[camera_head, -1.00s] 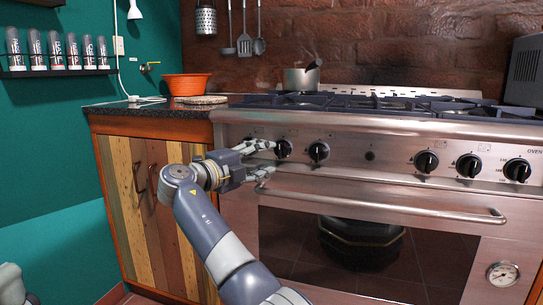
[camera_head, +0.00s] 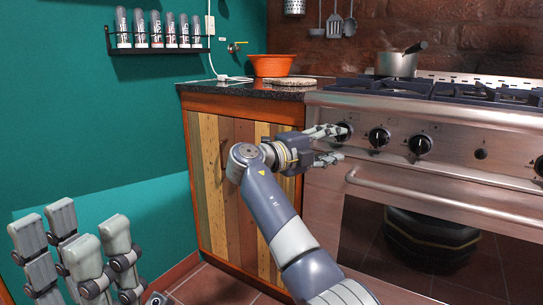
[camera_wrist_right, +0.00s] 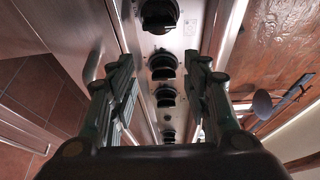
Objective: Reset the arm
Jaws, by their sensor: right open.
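My right gripper (camera_head: 341,144) is open and empty in front of the left end of the steel stove's (camera_head: 450,195) control panel, its fingers pointing right. Its upper fingertips overlap the leftmost black knob (camera_head: 343,132) in the head view; I cannot tell if they touch it. In the right wrist view its two sides (camera_wrist_right: 160,60) are spread apart, with a row of black knobs (camera_wrist_right: 162,66) visible between them. My left gripper (camera_head: 80,250) is at the bottom left of the head view, fingers pointing up, with nothing seen in it. Its opening is unclear.
A wooden cabinet (camera_head: 225,195) with a dark counter (camera_head: 240,91) stands left of the stove. An orange bowl (camera_head: 273,66) is on the counter and a pot (camera_head: 396,65) on the stove. The oven handle (camera_head: 440,192) runs below the knobs. A jar shelf (camera_head: 160,46) hangs on the teal wall.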

